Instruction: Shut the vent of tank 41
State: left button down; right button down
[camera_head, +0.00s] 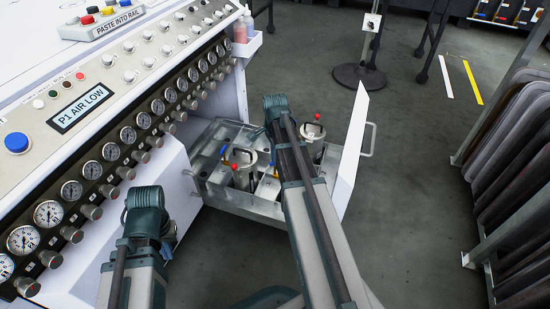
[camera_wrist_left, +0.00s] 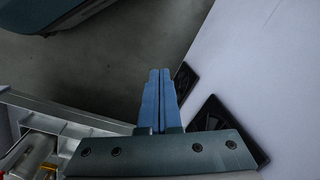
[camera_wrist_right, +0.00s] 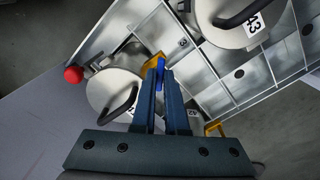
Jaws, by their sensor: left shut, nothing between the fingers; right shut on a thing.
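An open metal drawer (camera_head: 215,192) holds round steel tanks with black handles, one at its left (camera_head: 242,172) and one at its right (camera_head: 312,150). In the right wrist view one tank reads 43 (camera_wrist_right: 253,25). Another tank (camera_wrist_right: 108,88) has a red ball (camera_wrist_right: 74,74) beside it; its number cannot be read. No label reads clearly as 41. My right gripper (camera_wrist_right: 168,75) is shut on a small bright blue piece (camera_wrist_right: 160,70) beside that tank, near a yellow bracket. My left gripper (camera_wrist_left: 159,75) is shut and empty, beside the white cabinet. My arms hide both fingertips in the head view.
The gauge panel (camera_head: 110,150) stands at the left, its sign reading P1 AIR LOW. The white drawer front (camera_head: 352,150) with its handle stands at the right of the tanks. A rack of dark panels (camera_head: 515,190) stands further right. Floor between is clear.

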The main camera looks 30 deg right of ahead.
dwell(0.4)
jog(key=n, duration=0.4)
jog(key=shift+n, duration=2.2)
jog(key=c, duration=0.9)
grip_release()
jog(key=shift+c, duration=0.2)
jog(key=shift+r, duration=0.1)
